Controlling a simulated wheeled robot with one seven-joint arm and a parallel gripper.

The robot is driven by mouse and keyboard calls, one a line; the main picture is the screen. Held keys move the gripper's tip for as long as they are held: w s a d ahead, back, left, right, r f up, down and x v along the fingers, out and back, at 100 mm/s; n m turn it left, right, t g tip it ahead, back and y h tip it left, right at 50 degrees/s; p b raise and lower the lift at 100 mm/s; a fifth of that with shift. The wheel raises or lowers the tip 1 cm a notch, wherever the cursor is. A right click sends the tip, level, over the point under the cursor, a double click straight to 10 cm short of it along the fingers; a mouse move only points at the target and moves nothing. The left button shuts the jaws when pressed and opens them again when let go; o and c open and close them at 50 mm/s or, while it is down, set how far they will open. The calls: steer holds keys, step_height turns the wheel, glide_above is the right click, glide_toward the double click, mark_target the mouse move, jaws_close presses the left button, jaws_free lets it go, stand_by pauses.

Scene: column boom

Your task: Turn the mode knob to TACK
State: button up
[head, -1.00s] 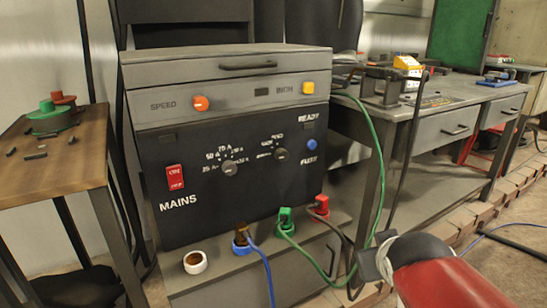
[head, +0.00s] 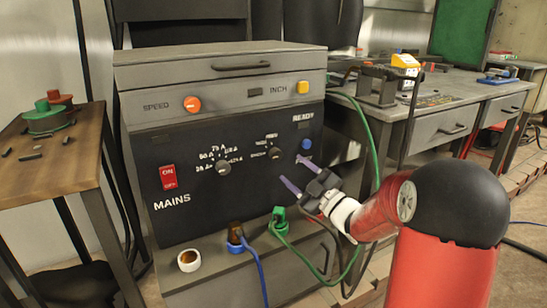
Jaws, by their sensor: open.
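The machine's black front panel (head: 190,215) carries two round grey knobs with white markings. The right knob (head: 275,153) has small labels around it that are too blurred to read surely, so I cannot tell its setting. The left knob (head: 224,168) has ampere marks around it. My gripper (head: 297,173) is in front of the panel's lower right, its two thin fingers spread apart and empty. The fingers point up and left, just right of and below the right knob, apart from it.
Blue (head: 236,236) and green (head: 279,219) plugs with cables and a white cup-like ring (head: 188,260) sit below the panel.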

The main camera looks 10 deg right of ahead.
mark_target(278, 157)
steer(key=p+x, duration=0.1)
steer(key=x, duration=0.5)
steer(key=shift+w+a, duration=0.25)
steer(key=shift+w, duration=0.1)
steer(key=c, duration=1)
steer(key=shift+o, duration=0.2)
